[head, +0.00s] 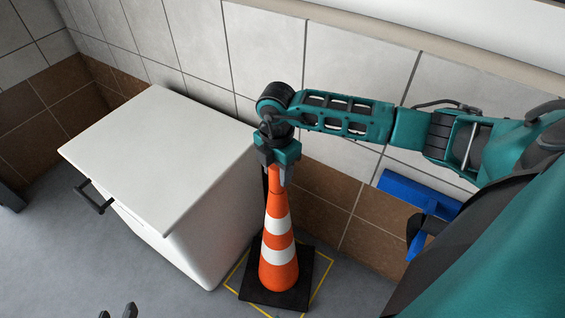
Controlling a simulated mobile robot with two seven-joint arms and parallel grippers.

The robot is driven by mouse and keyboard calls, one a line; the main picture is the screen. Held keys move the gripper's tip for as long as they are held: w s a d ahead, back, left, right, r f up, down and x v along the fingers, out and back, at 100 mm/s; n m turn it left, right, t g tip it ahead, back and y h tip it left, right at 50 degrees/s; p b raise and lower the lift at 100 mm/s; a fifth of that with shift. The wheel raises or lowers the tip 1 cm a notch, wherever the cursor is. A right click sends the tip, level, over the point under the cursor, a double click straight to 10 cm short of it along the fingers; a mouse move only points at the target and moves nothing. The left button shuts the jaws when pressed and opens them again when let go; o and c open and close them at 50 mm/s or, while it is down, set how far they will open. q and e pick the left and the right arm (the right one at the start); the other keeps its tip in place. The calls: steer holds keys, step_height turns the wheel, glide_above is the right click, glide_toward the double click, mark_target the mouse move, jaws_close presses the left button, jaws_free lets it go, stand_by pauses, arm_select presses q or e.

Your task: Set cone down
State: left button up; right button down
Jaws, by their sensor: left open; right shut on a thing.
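An orange and white striped cone (279,243) with a black square base (259,289) stands upright at the lower middle of the head view. My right gripper (276,176) points down from above and is shut on the cone's top. The black base overlaps a yellow square outline (318,298) on the floor, turned a little against it. I cannot tell whether the base touches the floor. My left gripper (118,312) is open and empty; only its dark fingertips show at the bottom edge, left of the cone.
A white cabinet (165,155) with a black handle (94,198) stands left of the cone, close to it. The tiled wall (340,75) runs behind. A blue object (415,192) is at the right, partly hidden by my arm. Grey floor (60,265) is clear at the lower left.

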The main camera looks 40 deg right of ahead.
steer(key=shift+w, duration=0.1)
stand_by(0.4)
steer(key=c, duration=0.6)
jaws_free()
steer(key=shift+f, duration=0.1)
